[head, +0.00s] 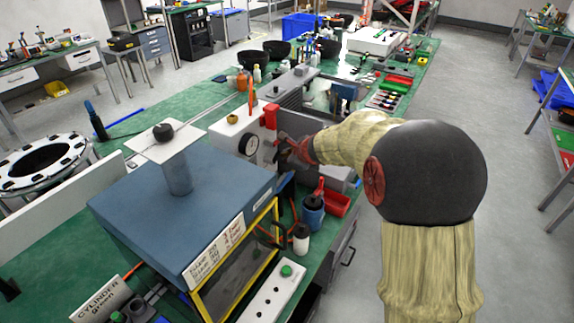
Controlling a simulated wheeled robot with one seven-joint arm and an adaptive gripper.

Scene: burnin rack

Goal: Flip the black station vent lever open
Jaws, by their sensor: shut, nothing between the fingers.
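My gripper (284,154) is small and dark at the end of my arm, which reaches in from the right in a tan cover. It is shut with nothing in it. It is close to the front of a pale grey station (228,135) that carries a round gauge (249,144) and an upright red part (270,117). I cannot make out a black vent lever; it may be hidden behind my gripper and wrist or too small to tell. Whether my gripper touches the station cannot be told.
A blue cabinet (140,212) with a yellow-framed window stands in front of the station on the green bench. A blue container (312,212), a white bottle (301,238) and a red bin (337,204) crowd the bench below my wrist.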

